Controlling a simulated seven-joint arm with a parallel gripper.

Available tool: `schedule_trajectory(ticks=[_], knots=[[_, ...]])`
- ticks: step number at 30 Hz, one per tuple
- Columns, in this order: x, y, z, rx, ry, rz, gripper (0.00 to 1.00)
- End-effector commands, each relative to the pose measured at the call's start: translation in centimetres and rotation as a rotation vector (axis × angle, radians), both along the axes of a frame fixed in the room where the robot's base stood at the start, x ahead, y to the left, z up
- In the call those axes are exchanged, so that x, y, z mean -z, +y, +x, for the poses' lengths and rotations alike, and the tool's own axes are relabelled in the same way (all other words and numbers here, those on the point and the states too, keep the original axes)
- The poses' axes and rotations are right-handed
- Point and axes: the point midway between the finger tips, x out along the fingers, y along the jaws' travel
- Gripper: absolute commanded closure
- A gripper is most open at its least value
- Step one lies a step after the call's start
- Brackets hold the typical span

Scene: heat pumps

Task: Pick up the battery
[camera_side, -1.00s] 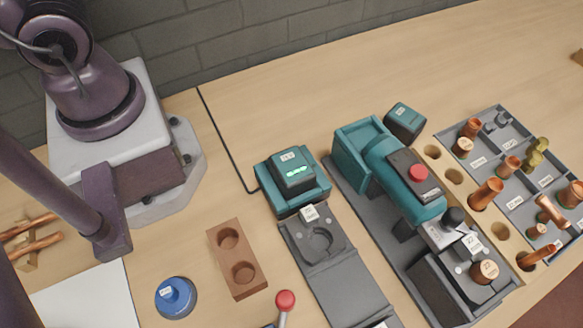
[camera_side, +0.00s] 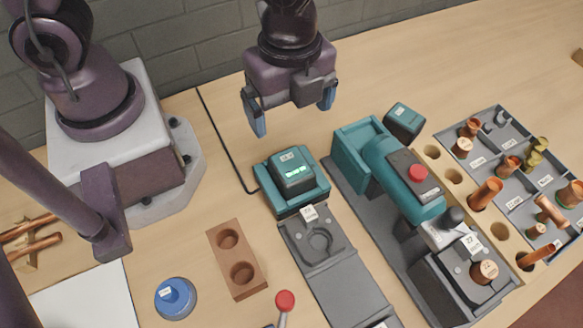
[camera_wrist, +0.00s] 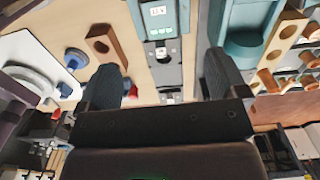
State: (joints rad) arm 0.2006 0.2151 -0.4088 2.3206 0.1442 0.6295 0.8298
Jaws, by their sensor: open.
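A teal and dark battery (camera_side: 293,172) with a glowing green display sits in a teal charger (camera_side: 318,192) in the middle of the side view. It also shows at the top of the wrist view (camera_wrist: 158,12). A second similar teal-topped block (camera_side: 404,121) is at the back end of the teal machine; I cannot tell if it is attached. My gripper (camera_side: 291,112) is open and empty, pointing down. In the side picture it appears above the charger, with its blue-tipped fingers spread wide; it touches nothing visible. In the wrist view the dark fingers (camera_wrist: 163,85) stand apart.
The teal machine (camera_side: 395,180) with a red button stands right of the charger. Further right is a grey tray (camera_side: 497,112) of copper fittings. A brown two-hole block (camera_side: 228,285) and blue round object (camera_side: 176,298) are front left. A brick wall runs behind.

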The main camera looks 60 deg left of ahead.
Motion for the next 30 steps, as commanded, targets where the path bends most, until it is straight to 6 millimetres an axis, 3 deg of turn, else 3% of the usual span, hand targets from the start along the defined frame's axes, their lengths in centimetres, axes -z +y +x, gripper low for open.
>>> schedule_trajectory(ticks=[4,12,20,30], knots=[[1.3,0.0,0.0,0.031,0.002,0.000,0.08],[6.2,0.0,-0.1,0.028,0.005,0.002,0.08],[8.1,-0.1,-0.1,0.026,0.001,0.000,0.08],[12.4,-0.6,-0.2,0.024,0.001,0.001,0.08]])
